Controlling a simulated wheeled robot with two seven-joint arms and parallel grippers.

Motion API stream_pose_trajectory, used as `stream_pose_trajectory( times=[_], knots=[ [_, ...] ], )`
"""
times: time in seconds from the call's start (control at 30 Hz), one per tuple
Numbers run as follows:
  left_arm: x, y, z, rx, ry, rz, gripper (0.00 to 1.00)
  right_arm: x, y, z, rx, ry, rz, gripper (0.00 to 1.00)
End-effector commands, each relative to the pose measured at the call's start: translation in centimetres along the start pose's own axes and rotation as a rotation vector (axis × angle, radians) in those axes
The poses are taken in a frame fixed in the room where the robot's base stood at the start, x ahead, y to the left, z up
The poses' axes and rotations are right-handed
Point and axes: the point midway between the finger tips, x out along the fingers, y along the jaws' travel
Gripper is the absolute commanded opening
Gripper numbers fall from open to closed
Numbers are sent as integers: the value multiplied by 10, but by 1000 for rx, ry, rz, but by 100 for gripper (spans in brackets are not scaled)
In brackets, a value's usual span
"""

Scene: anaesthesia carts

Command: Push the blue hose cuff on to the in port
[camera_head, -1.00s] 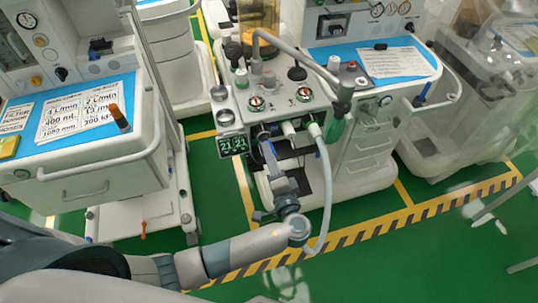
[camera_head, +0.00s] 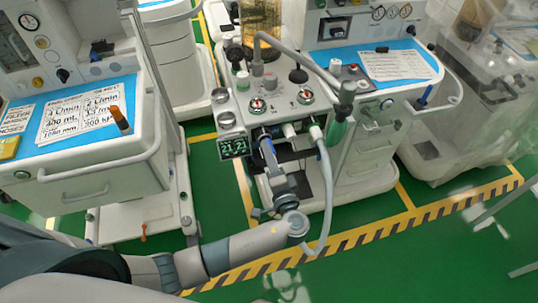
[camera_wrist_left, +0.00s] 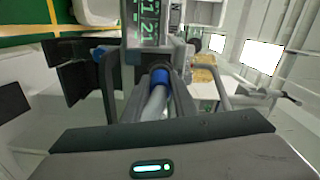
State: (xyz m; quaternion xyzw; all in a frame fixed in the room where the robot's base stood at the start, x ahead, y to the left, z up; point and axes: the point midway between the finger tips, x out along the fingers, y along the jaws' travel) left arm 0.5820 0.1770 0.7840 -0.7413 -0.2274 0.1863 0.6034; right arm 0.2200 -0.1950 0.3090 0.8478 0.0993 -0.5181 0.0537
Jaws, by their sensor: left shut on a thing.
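My left gripper (camera_head: 266,141) reaches up from below to the front of the breathing block (camera_head: 270,103), at its left side. In the left wrist view, the blue hose cuff (camera_wrist_left: 160,76) sits between the fingers, on the end of a pale hose (camera_wrist_left: 154,104). The gripper is shut on it. The cuff's far end points at the machine front under the green display (camera_wrist_left: 148,22). The in port is hidden by the cuff and fingers, so I cannot tell whether they touch. My right gripper is not in view.
A white hose (camera_head: 327,185) hangs from the block's right side, close beside my left wrist. A green display (camera_head: 233,146) sits just left of the gripper. A cart with a blue top (camera_head: 75,112) stands at the left. Green floor (camera_head: 215,183) is open between the carts.

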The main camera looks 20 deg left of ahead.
Motion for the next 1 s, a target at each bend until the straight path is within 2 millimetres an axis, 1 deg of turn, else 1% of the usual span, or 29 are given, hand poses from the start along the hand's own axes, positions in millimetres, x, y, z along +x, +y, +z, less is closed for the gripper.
stream_pose_trajectory(
  times=[0.57,0.6,0.67,1.0],
  knots=[
    [12,0,0,0,0,0,3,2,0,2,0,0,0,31],
    [12,0,0,0,0,0,34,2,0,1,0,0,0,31],
    [12,0,0,0,0,0,46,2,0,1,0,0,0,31],
    [11,0,0,0,0,0,46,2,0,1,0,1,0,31]
  ],
)
